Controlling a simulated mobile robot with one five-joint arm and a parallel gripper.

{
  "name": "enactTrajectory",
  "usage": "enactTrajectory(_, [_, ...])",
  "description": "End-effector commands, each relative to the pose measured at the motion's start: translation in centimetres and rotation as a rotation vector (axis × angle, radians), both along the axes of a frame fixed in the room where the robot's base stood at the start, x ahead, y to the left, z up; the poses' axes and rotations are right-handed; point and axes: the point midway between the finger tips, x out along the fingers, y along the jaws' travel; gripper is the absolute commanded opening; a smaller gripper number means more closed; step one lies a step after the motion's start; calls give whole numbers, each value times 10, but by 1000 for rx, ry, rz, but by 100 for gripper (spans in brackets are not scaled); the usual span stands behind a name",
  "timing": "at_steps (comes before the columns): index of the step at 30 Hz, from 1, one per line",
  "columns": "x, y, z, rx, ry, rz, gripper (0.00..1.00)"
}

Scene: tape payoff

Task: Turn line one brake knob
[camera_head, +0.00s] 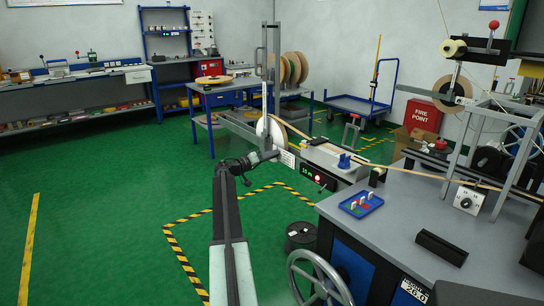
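A white plate carries a round dark knob (465,203) with marks around it, on the metal frame at the right of the workbench. I cannot read which line it belongs to. A blue knob-like part (344,161) sits on the tape machine (335,158) at the bench's far left end. My arm reaches up from the bottom of the picture. My gripper (252,161) is small and dark at its end, in front of the machine's left end and well left of the dial knob. Its fingers are too small to tell whether they are open or shut, or touching anything.
The grey workbench (405,210) bears a blue tray (361,203) with small pieces and a black block (441,248). A handwheel (318,280) stands at its front. A tan tape runs across to the right frame. Green floor on the left is clear.

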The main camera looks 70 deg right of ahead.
Motion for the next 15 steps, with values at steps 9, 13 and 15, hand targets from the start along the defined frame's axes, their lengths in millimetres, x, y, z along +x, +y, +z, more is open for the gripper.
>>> enactTrajectory(9, [-1,-1,1,5,12,-2,0])
enactTrajectory(13, [-1,0,0,25,42,-3,0])
enactTrajectory(15, [-1,1,0,44,69,-4,0])
